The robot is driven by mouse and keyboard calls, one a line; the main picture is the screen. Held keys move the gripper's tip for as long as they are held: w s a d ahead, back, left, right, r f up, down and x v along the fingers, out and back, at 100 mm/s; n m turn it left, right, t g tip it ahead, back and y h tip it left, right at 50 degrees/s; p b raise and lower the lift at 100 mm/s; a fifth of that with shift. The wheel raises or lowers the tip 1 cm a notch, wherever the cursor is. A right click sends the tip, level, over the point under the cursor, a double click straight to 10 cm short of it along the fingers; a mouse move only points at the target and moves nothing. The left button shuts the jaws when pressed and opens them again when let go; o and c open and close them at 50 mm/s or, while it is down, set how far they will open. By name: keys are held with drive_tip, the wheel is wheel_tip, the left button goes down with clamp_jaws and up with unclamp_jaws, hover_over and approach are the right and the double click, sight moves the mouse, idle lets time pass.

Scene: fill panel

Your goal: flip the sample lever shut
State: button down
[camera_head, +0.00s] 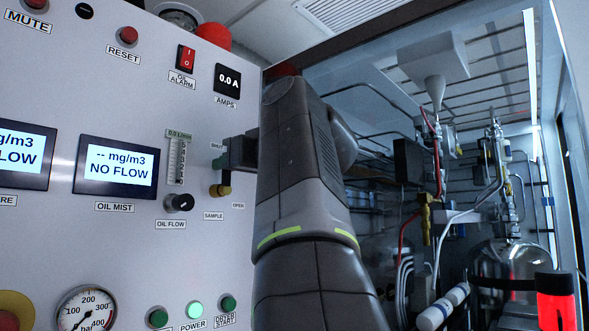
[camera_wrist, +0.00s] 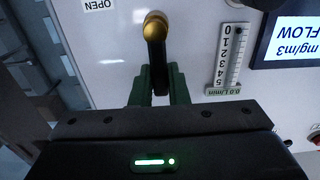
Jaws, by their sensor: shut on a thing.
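The sample lever (camera_head: 224,177) is a black handle on a brass valve body (camera_head: 220,190) on the white panel, above the SAMPLE label (camera_head: 213,216). It points upward from the brass, towards the small SHUT label (camera_head: 217,146) and away from the OPEN label (camera_head: 238,206). My gripper (camera_head: 228,155) comes from the right, and its jaws are shut on the handle's upper end. In the upside-down wrist view, the green fingers (camera_wrist: 154,78) sit on both sides of the black lever (camera_wrist: 156,52), with the brass (camera_wrist: 155,25) beyond. My arm hides the panel's right edge.
The oil flow knob (camera_head: 179,202) and flow gauge (camera_head: 175,160) are close to the left of the lever. The oil mist display (camera_head: 117,167) reads NO FLOW. Right of my arm is an open cabinet with pipes, hoses and a metal vessel (camera_head: 515,265).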

idle(0.3)
drive_tip(key=c, duration=1.4)
unclamp_jaws()
drive_tip(key=shift+d, duration=0.1)
drive_tip(key=b+v, duration=0.2)
drive_tip(key=v, duration=1.2)
drive_tip(key=shift+s+d, duration=0.15)
drive_tip(key=shift+s, duration=0.05)
